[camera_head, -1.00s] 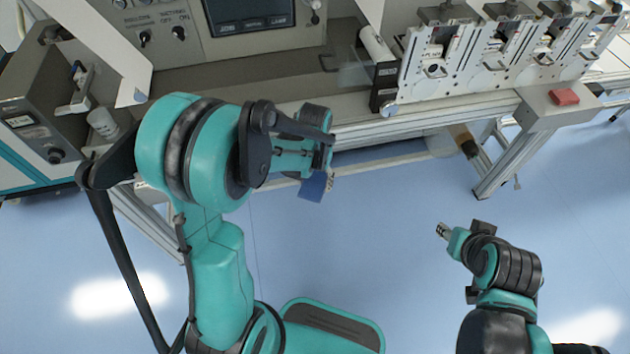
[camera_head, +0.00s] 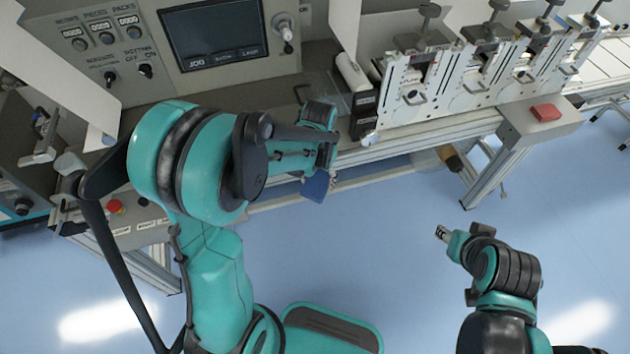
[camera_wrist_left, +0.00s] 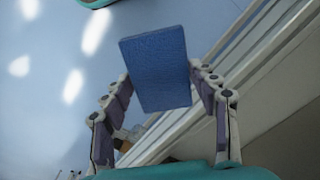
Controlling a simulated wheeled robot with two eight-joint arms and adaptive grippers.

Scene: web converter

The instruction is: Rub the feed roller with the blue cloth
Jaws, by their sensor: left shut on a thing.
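The blue cloth (camera_head: 316,187) hangs below my left gripper (camera_head: 322,152) in the head view, in front of the machine's front edge. In the left wrist view the cloth (camera_wrist_left: 156,65) is a flat blue rectangle, with my left gripper (camera_wrist_left: 160,82) shut on it, a finger on each side. A pale roller (camera_head: 352,72) sits up and to the right of my left gripper, left of the row of metal stations; it may be the feed roller. The cloth is apart from it. My right gripper (camera_head: 443,234) is over the floor at lower right; its fingers are too small to judge.
A control panel with a dark screen (camera_head: 212,36) stands behind my left arm. A black block (camera_head: 364,112) is below the pale roller. Metal stations (camera_head: 420,85) and a red button (camera_head: 545,113) are to the right. Open floor (camera_head: 390,240) lies between my arms.

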